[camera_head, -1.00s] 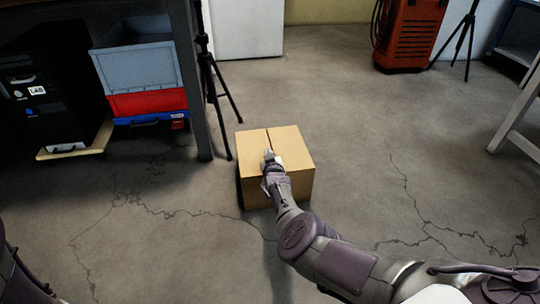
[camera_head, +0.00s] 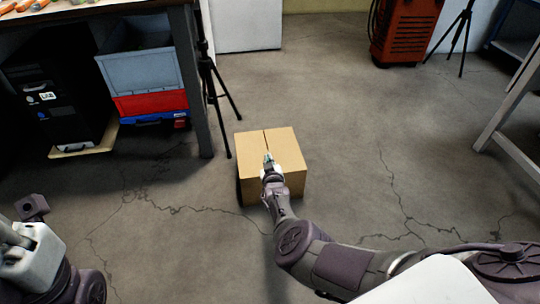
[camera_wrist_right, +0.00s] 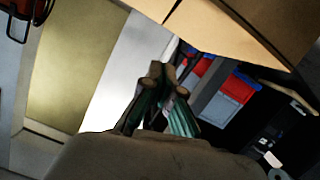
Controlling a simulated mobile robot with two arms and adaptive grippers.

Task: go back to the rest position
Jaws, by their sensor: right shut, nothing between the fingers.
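My right gripper (camera_head: 268,160) reaches forward in the middle of the head view, in front of and over the near part of a cardboard box on the floor. Its fingers are together and hold nothing. In the right wrist view its dark and green fingertips (camera_wrist_right: 166,76) show close together, with nothing between them. Parts of my left arm show at the bottom left of the head view, but its fingers do not show.
The closed cardboard box (camera_head: 290,150) stands on cracked concrete. A workbench leg (camera_head: 194,90), a tripod (camera_head: 209,75), grey and red crates (camera_head: 142,72) and a computer tower (camera_head: 55,105) are at left. A red machine (camera_head: 404,30) stands far right. The floor between is clear.

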